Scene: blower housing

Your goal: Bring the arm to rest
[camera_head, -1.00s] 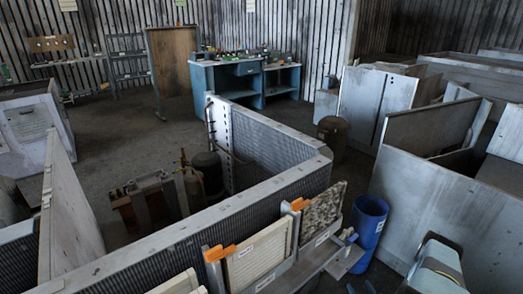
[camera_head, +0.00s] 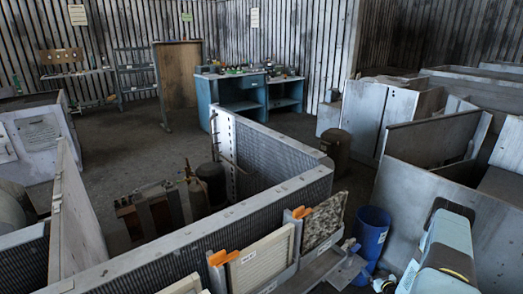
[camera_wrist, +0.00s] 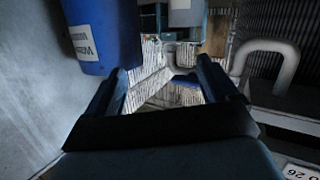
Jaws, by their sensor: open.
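My arm (camera_head: 447,252), pale blue and dark, rises into the lower right of the head view, beside the blue bin (camera_head: 371,236). In the wrist view my gripper (camera_wrist: 166,80) is open, its two dark blue fingers spread apart. I see nothing held between the fingers. The blue bin, with a white label, also shows at the upper left of the wrist view (camera_wrist: 100,30), close to the left finger. In the head view my gripper's fingertips cannot be made out clearly.
A finned housing wall (camera_head: 200,225) crosses the middle, with a cream filter panel (camera_head: 262,257) and a speckled panel (camera_head: 322,221) on its near side. Grey panels (camera_head: 433,205) stand at right. A grey curved pipe (camera_wrist: 270,48) is right of my gripper. Open floor (camera_head: 120,140) lies behind.

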